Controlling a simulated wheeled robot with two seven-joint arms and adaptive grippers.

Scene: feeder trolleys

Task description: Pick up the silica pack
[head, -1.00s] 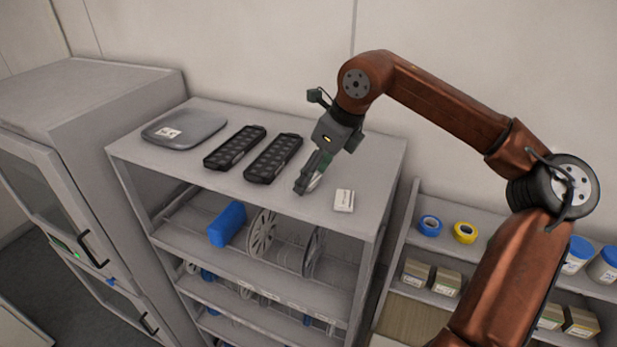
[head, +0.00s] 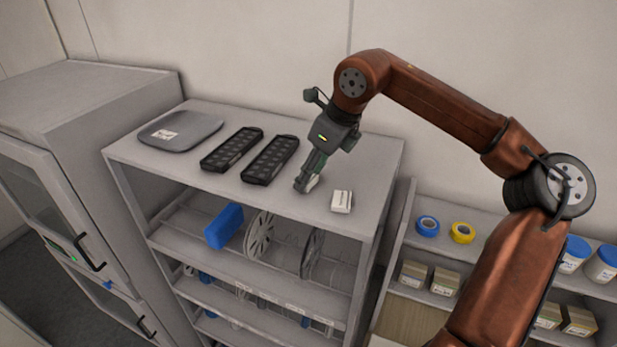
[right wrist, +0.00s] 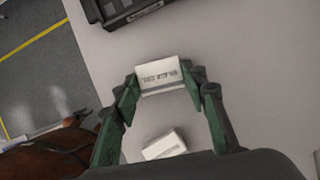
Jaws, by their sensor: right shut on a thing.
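My right gripper (head: 306,183) points down at the top shelf near its front edge. It is shut on a small white silica pack (head: 313,182). In the right wrist view, the fingers of the right gripper (right wrist: 165,82) press on both ends of that pack (right wrist: 160,75), whose printed label faces the camera. In the head view, the fingers partly hide it. I cannot tell whether it still touches the shelf. A second white pack (head: 341,201) lies on the shelf to the right, apart from the gripper; it also shows in the right wrist view (right wrist: 165,146). My left gripper is not in view.
The top shelf (head: 225,183) also holds two black trays (head: 232,148) (head: 270,159) and a grey flat pad (head: 180,131) further left. Reels (head: 259,235) and a blue block (head: 224,226) stand below. A lower shelf at right holds tape rolls (head: 462,232) and boxes.

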